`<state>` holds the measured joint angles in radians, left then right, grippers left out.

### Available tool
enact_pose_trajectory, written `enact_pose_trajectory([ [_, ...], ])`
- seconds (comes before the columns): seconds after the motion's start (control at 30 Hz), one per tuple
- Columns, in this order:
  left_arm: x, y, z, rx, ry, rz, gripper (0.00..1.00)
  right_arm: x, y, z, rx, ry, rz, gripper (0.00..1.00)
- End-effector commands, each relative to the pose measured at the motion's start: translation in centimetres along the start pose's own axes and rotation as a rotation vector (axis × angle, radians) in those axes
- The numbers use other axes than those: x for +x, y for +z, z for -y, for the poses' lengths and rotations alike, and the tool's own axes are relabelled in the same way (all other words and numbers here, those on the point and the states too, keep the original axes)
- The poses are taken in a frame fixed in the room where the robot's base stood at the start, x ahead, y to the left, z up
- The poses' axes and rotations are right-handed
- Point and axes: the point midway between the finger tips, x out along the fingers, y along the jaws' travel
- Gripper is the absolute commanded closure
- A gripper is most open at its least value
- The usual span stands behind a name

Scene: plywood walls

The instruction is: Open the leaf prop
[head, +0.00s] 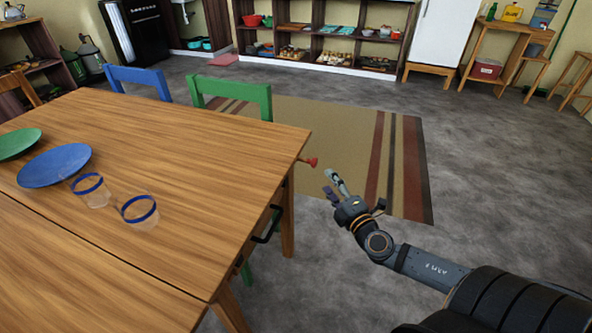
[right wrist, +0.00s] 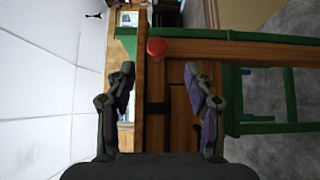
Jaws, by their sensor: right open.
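A red knob (head: 308,162) sticks out at the right corner of the wooden table (head: 180,130), just under the top. I take it for the end of the leaf prop. In the right wrist view the red knob (right wrist: 156,47) sits at the end of a brown wooden bar (right wrist: 250,52) that runs to the right. My right gripper (head: 331,183) is open and empty, a little right of and nearer than the knob. In the right wrist view the knob shows between and beyond the open fingertips (right wrist: 159,70), apart from them. My left gripper is out of view.
A blue plate (head: 54,165), a green plate (head: 15,143) and two blue-rimmed glasses (head: 140,212) stand on the table. A black handle (head: 266,228) is on its side. A green chair (head: 232,90) and a blue chair (head: 138,78) stand behind. The striped rug (head: 340,140) is clear.

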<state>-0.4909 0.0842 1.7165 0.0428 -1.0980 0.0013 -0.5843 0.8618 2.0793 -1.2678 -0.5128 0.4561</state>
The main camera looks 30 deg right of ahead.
Motion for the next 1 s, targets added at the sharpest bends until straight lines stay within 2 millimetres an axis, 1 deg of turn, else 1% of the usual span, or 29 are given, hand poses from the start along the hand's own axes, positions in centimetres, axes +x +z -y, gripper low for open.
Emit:
enact_pose_trajectory([
  [0.17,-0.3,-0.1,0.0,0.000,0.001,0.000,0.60,0.4,-0.1,-0.3,-0.001,0.004,0.000,0.47],
  [0.27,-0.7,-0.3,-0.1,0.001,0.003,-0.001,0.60,1.6,0.0,-0.3,0.001,0.006,0.003,0.47],
  [0.33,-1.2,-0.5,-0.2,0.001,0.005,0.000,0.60,3.0,-0.1,-0.4,0.005,0.010,0.001,0.47],
  [0.47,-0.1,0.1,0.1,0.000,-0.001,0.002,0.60,5.7,-0.1,-0.7,0.009,0.008,0.002,0.47],
  [0.6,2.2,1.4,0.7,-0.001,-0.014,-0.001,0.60,8.2,-0.1,-0.8,0.007,0.006,0.001,0.47],
  [0.7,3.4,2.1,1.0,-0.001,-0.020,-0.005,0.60,9.4,0.0,-0.6,0.002,0.004,0.002,0.47],
  [0.83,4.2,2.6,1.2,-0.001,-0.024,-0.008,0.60,10.3,-0.1,-0.4,0.001,0.003,0.000,0.47],
  [1.0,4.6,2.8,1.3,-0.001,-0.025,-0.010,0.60,10.5,-0.1,-0.3,-0.001,0.002,-0.002,0.47],
])
